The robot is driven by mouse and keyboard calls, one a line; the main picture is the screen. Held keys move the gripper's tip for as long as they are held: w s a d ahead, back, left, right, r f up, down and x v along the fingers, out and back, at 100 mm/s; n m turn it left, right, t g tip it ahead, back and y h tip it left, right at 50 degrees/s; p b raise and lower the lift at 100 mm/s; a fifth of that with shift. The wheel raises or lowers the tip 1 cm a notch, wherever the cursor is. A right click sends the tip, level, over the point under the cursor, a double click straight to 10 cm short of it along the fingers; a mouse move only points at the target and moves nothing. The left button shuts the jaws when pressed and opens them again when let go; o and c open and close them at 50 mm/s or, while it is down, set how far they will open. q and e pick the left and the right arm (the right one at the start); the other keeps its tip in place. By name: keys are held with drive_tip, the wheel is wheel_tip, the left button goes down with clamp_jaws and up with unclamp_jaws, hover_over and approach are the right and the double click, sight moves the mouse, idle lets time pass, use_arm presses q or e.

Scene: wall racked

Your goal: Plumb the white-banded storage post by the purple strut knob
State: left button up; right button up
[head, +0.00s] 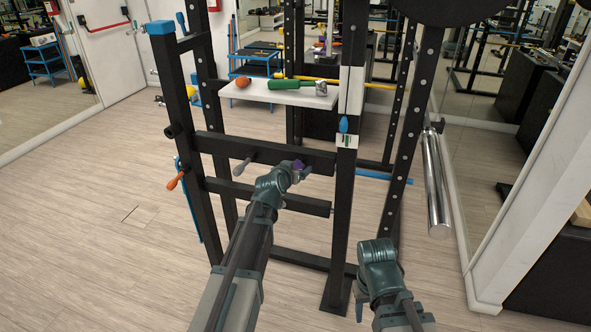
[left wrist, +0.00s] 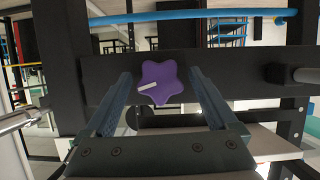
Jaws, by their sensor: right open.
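The storage post with a white band (head: 350,90) rises at the middle right of the head view. A blue teardrop-shaped piece (head: 343,124) and a white plate with green marks (head: 346,141) are on it below the band. I cannot tell how far it leans. The purple star-shaped knob (head: 298,163) sits on a black crossbar and shows fully in the left wrist view (left wrist: 163,80), with a white mark on one lobe. My left gripper (left wrist: 160,73) is open, its fingers on either side of the knob with gaps. My right gripper (head: 360,309) is low at right, away from the post.
A white shelf (head: 290,96) holds a green-handled tool (head: 292,85) and an orange-brown ball (head: 242,82). Orange (head: 175,181) and grey (head: 242,167) handles stick out at left. A chrome cylinder (head: 436,185) hangs at right. Floor at left is clear.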

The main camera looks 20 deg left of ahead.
use_arm(q)
drive_tip(key=c, duration=1.3)
drive_tip(key=shift+a+f+n+h, duration=0.1)
drive_tip(key=shift+n+h, duration=0.4)
drive_tip(key=shift+n, duration=0.4)
drive_tip(key=shift+f+n+h+b, duration=0.1)
drive_tip(key=shift+n+h+b, duration=0.6)
drive_tip(key=shift+n, duration=0.2)
drive_tip(key=n+h+b, duration=0.2)
drive_tip(key=n, duration=0.1)
drive_tip(key=shift+n+t, duration=0.4)
drive_tip(key=shift+b, duration=0.3)
drive_tip(key=o, duration=1.4)
